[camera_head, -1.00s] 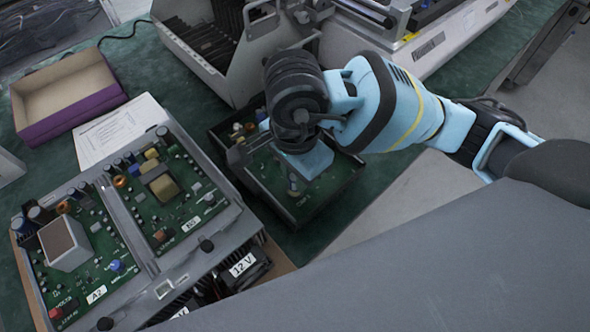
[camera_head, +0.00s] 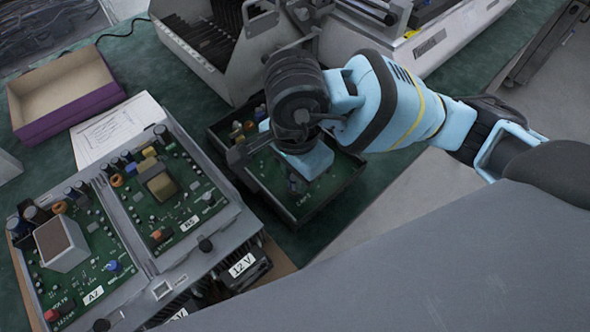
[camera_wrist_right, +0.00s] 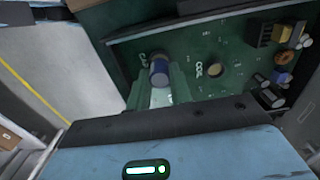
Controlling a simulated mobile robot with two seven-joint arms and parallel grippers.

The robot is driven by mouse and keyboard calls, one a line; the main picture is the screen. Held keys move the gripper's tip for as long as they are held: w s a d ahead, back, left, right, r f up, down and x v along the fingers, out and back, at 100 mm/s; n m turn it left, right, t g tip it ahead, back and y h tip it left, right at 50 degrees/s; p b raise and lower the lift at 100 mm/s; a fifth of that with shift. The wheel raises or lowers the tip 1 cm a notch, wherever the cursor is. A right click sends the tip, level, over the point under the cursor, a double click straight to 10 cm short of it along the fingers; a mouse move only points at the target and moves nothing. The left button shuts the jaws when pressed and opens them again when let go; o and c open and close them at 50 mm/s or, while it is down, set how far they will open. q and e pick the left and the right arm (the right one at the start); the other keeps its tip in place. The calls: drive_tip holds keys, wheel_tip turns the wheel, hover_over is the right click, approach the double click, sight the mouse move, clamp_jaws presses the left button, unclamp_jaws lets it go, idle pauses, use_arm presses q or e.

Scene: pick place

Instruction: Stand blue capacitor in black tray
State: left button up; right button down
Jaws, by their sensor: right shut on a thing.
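The black tray (camera_head: 327,202) stands on the green mat right of the grey box of boards and holds a green circuit board. My right gripper (camera_head: 293,176) is over the front half of that board, pointing down. In the right wrist view its pale green fingers (camera_wrist_right: 160,88) are shut on the blue capacitor (camera_wrist_right: 159,75), a short cylinder with a grey end. The capacitor is at the board near a white printed label; whether it touches the board I cannot tell. In the head view the capacitor is mostly hidden by the gripper. My left gripper is not in view.
Several small parts (camera_wrist_right: 283,58) stand at the other end of the tray's board. A grey box with two boards (camera_head: 222,222) is at the left. A metal rack (camera_head: 225,62) stands behind the tray. A purple-sided open box (camera_head: 72,118) and a paper sheet (camera_head: 112,128) lie at the far left.

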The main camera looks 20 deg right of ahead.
use_arm(q)
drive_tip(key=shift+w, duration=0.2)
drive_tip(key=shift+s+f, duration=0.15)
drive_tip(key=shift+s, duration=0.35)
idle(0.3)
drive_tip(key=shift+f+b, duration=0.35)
drive_tip(key=shift+b, duration=0.1)
use_arm(e)
drive_tip(key=shift+f, duration=0.35)
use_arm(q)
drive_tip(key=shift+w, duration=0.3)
use_arm(e)
drive_tip(key=c, duration=1.2)
unclamp_jaws()
drive_tip(key=shift+c, duration=1.4)
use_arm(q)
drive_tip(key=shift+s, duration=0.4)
use_arm(e)
drive_tip(key=shift+c, duration=0.3)
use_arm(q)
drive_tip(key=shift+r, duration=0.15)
use_arm(e)
drive_tip(key=shift+r, duration=0.15)
